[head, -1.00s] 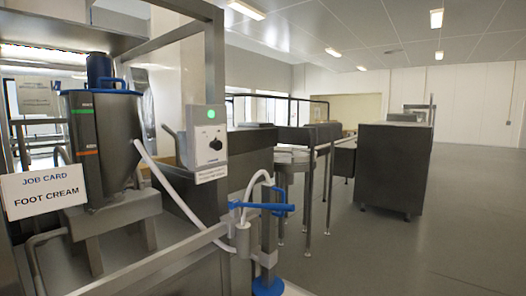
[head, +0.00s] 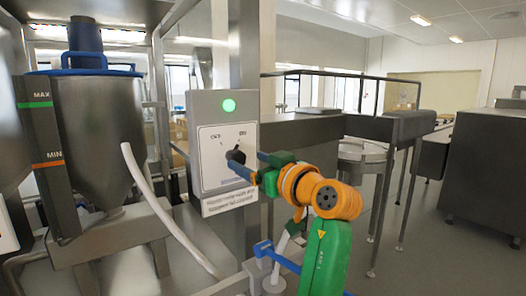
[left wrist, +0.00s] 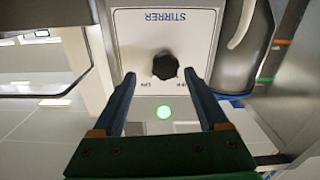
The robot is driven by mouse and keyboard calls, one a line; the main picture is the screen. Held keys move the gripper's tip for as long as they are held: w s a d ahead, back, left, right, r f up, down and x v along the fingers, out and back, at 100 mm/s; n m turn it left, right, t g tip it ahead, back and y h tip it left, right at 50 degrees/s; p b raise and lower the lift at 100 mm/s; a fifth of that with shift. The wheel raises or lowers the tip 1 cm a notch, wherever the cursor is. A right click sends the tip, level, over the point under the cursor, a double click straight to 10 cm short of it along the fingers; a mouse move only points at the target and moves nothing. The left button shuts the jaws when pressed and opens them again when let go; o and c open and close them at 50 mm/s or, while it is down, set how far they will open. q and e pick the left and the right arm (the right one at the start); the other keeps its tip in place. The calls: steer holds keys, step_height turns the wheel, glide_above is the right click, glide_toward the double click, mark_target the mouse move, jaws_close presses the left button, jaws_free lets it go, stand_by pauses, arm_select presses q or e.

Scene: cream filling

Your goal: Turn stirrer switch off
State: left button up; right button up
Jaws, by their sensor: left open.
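The stirrer switch box (head: 197,135) is a grey box with a white dial face on a metal post in the head view. A green light (head: 229,106) glows at its top. Its black knob (head: 236,156) is partly covered by my left gripper (head: 250,165). In the left wrist view, the label STIRRER and the black knob (left wrist: 165,66) show, with the green light (left wrist: 164,112) below. My left gripper's blue fingers (left wrist: 160,75) are open, one on each side of the knob; contact is unclear. The knob's exact setting is hard to read. My right gripper is out of view.
A steel hopper (head: 95,120) with a blue motor stands left of the box. A white hose (head: 160,210) runs down from it. A blue-handled valve (head: 275,255) is below my left arm. Steel cabinets and a railing stand behind to the right.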

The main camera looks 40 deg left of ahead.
mark_target(239, 158)
arm_select(q)
steer(key=a, duration=0.2)
steer(key=s+a+r+p, duration=0.1)
steer(key=shift+w+a+f, duration=0.4)
steer(key=shift+w+a, duration=0.15)
steer(key=shift+a, duration=0.15)
steer(key=shift+w+d+f, duration=0.1)
steer(key=shift+w+f, duration=0.05)
steer(key=shift+w, duration=0.15)
steer(key=shift+c, duration=0.3)
steer(key=shift+s, duration=0.2)
steer(key=c, duration=0.7)
jaws_close()
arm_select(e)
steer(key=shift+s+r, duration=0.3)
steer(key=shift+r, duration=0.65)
